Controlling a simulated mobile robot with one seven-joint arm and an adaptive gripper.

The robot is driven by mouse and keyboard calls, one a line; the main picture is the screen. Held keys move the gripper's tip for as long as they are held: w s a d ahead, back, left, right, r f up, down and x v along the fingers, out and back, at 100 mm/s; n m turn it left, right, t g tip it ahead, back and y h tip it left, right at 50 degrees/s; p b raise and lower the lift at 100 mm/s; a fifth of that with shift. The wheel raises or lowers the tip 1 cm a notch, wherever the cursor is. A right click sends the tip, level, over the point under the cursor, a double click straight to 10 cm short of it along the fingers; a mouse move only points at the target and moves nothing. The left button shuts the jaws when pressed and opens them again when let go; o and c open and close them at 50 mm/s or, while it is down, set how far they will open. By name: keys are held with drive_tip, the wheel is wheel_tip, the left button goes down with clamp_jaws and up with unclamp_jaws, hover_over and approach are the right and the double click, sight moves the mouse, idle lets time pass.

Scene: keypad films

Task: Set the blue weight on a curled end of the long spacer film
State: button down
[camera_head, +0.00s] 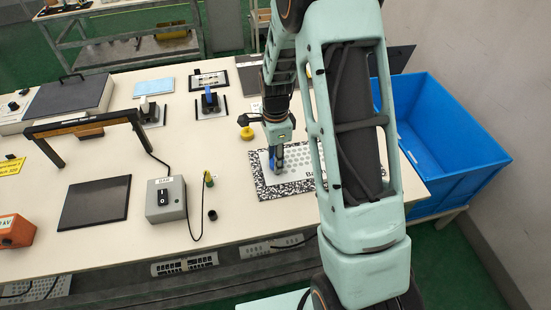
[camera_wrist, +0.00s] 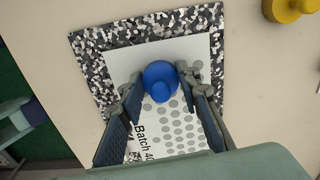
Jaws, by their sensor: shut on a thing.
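The blue weight (camera_wrist: 160,80), round with a knob on top, sits between the fingertips of my gripper (camera_wrist: 160,86) in the wrist view. My gripper is shut on it. In the head view my gripper (camera_head: 277,164) points down over a white sheet with grey dots and printed "Batch" text (camera_head: 298,158), which also shows in the wrist view (camera_wrist: 178,128). The sheet lies on a black-and-white speckled mat (camera_wrist: 90,62). I cannot tell whether the sheet is the long spacer film or whether the weight touches it. My arm hides the right part of the sheet in the head view.
A yellow weight (camera_head: 247,133) stands behind the mat, also in the wrist view (camera_wrist: 288,9). A grey switch box (camera_head: 166,199), a dark plate (camera_head: 95,203) and a black arch (camera_head: 85,128) stand left. A blue crate (camera_head: 450,125) is beyond the table's right edge.

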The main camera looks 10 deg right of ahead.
drive_tip(key=c, duration=1.4)
unclamp_jaws()
drive_tip(key=shift+o, duration=0.2)
wheel_tip(320, 180, up, 12)
